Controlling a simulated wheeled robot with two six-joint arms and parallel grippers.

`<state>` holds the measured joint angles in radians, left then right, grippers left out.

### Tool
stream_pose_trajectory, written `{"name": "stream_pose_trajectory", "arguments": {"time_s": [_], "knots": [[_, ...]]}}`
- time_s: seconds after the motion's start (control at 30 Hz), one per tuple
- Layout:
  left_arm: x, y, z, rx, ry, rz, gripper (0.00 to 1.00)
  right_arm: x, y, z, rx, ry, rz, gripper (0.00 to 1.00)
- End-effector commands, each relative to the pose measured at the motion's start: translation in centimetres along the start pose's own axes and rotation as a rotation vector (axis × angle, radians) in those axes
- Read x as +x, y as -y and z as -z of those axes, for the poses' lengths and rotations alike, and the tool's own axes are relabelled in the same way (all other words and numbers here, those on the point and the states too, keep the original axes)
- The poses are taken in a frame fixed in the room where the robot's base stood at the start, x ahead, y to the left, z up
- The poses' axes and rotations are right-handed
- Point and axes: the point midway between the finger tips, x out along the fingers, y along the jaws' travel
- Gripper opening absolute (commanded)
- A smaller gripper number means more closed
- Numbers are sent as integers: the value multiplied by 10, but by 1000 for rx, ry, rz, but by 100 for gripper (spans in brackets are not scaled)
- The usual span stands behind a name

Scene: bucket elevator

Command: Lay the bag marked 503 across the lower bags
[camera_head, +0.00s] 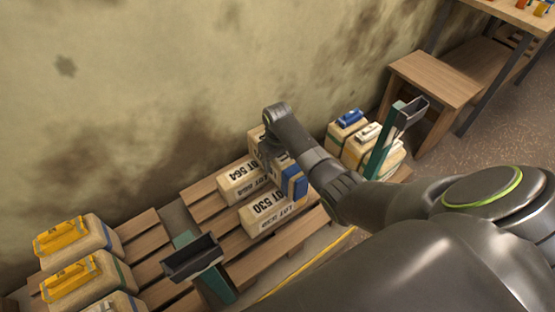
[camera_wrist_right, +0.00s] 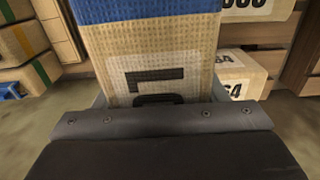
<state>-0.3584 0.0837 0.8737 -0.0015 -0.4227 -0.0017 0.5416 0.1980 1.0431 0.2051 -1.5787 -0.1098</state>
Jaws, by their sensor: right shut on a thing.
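My right gripper (camera_head: 276,166) is shut on a tan woven bag with a blue end band (camera_head: 294,184), held above the pallet. In the right wrist view the held bag (camera_wrist_right: 150,45) rises from between the jaws (camera_wrist_right: 160,108). Only part of its printed label shows there, perhaps a 5, so I cannot read its full number. Two lower bags lie side by side on the pallet: one marked 564 (camera_head: 238,184) and one marked 530 (camera_head: 262,216). The held bag overlaps their right ends in the head view; I cannot tell whether it touches them. My left gripper is not in view.
Slatted pallets (camera_head: 285,245) run along a stained wall. Bags with yellow bands (camera_head: 78,272) stand at left, and more bags (camera_head: 346,130) at right. Dark buckets on green uprights stand at left (camera_head: 192,258) and right (camera_head: 412,112). A wooden bench (camera_head: 435,78) is behind.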

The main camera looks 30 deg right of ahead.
Motion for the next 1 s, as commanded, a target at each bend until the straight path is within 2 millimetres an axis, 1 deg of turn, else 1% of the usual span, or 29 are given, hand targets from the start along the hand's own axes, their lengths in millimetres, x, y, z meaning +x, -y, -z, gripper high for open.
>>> {"name": "stream_pose_trajectory", "arguments": {"time_s": [0.03, 0.6, 0.93, 0.97, 1.0], "knots": [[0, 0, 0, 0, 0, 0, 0, -3, 0, 3, -1, -7, -2, 0], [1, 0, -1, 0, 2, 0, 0, 6, 0, 3, -2, -7, -2, 0], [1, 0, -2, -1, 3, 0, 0, 7, 0, 3, -2, -7, -1, 0], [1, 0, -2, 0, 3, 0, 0, 7, 0, 3, -2, -7, -1, 68], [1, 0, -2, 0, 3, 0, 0, 7, 0, 3, -2, -7, -1, 73]]}}
